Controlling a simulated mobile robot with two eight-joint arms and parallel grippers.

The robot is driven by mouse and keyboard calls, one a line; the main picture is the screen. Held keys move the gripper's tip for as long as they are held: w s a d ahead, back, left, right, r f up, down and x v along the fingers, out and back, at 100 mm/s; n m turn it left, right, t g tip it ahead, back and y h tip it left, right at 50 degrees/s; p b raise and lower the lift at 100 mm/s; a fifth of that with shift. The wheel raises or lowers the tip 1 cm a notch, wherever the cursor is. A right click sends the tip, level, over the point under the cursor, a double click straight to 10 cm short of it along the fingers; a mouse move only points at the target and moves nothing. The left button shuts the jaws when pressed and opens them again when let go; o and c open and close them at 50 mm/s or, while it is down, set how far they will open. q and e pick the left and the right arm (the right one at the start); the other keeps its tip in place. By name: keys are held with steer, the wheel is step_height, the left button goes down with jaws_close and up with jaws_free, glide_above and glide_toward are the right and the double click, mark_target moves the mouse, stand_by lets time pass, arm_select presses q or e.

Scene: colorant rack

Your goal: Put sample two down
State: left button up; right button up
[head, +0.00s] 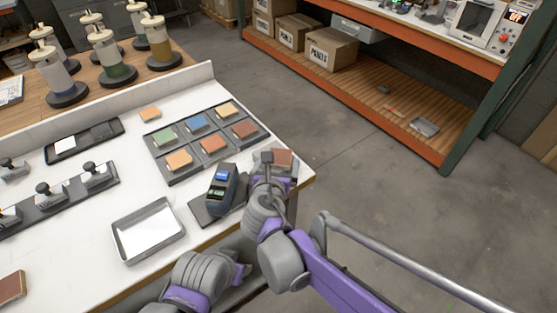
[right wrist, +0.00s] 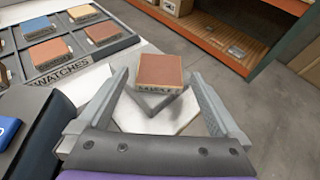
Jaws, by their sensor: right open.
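A reddish-brown square sample (right wrist: 160,70) with a label on its front edge sits just beyond and between the two fingers of my right gripper (right wrist: 165,95) in the right wrist view. The label is too small to read surely. The fingers are spread wide and a gap shows on both sides of the sample. In the head view the sample (head: 282,158) is at the right corner of the white table (head: 100,215), partly hidden by my right gripper (head: 268,158). My left arm shows low in the head view, its gripper (head: 240,270) unclear.
The swatch tray (head: 178,152) with several coloured tiles lies just left. A dark handheld device (head: 222,185) stands on a grey base close to my right gripper. A metal tray (head: 148,230) lies nearer the front. The table edge is close to the sample.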

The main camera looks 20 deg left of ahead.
steer(key=v, duration=1)
steer(key=shift+p, duration=0.3)
steer(key=shift+d+f, duration=0.1)
steer(key=s+d+f+m+g+h, duration=0.2)
steer(key=d+f+m+g, duration=0.15)
steer(key=d+m, duration=0.7)
steer(key=s+d+f+m+g+h, duration=0.2)
steer(key=d+f+m, duration=0.3)
steer(key=d+m, duration=0.55)
steer(key=s+d+f+m+g+y, duration=0.2)
steer(key=s+d+f+m, duration=0.3)
steer(key=s+d+m, duration=0.4)
steer(key=s+m, duration=0.2)
steer(key=m, duration=0.5)
steer(key=shift+d+f+m+g, duration=0.3)
steer(key=shift+d+f+g, duration=0.05)
steer(key=shift+d+f, duration=0.05)
